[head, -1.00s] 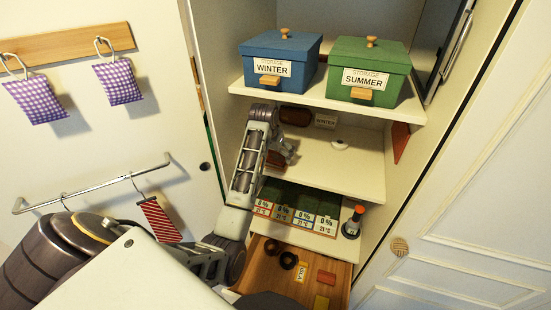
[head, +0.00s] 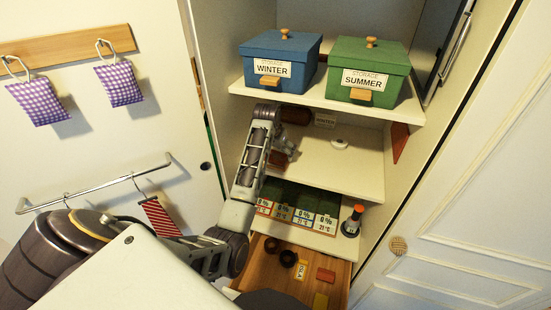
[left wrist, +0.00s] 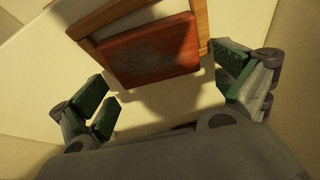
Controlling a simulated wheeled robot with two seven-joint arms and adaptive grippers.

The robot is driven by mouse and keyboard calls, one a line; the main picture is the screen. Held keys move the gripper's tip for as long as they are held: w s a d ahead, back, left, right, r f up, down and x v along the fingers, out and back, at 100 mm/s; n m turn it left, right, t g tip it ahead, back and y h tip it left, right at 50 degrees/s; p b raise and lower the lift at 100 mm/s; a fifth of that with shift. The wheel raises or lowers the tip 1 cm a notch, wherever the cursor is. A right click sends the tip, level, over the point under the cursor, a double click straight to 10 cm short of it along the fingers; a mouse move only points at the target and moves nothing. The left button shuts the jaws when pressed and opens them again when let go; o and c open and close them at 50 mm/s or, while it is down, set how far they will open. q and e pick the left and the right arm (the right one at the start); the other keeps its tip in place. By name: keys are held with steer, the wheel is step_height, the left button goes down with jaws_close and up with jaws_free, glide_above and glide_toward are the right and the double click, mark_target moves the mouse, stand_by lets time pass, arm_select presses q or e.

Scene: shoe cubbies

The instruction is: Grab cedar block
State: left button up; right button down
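A flat red-brown block (left wrist: 148,50), which looks like the cedar block, is ahead of my left gripper in the left wrist view. Lighter wooden strips border it above and at both sides. My left gripper (left wrist: 168,78) is open, its green-padded fingers spread to either side below the block, with nothing between them. In the head view my left gripper (head: 284,150) is inside the middle shelf bay at its left side, small and partly hidden by my arm. A reddish patch (head: 277,159) shows beside it, probably the same block. My right gripper is not in view.
A blue WINTER box (head: 281,60) and a green SUMMER box (head: 368,72) stand on the shelf above. Below are cards (head: 300,214), a dark bottle (head: 352,220) and an open drawer (head: 335,290) with small items.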

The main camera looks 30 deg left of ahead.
arm_select(q)
steer(key=c, duration=0.9)
steer(key=shift+r, duration=0.25)
steer(key=shift+r+b, duration=0.3)
steer(key=shift+r, duration=0.1)
steer(key=shift+s+r, duration=0.1)
steer(key=shift+s, duration=0.05)
steer(key=shift+s+d+b, duration=0.5)
steer(key=shift+s+b, duration=0.1)
steer(key=shift+s, duration=2.3)
steer(key=shift+s+d+b, duration=0.55)
steer(key=shift+s+b, duration=0.05)
steer(key=shift+s, duration=2.35)
steer(key=shift+s+d+b, duration=0.5)
steer(key=shift+s+b, duration=0.1)
steer(key=shift+s, duration=2.3)
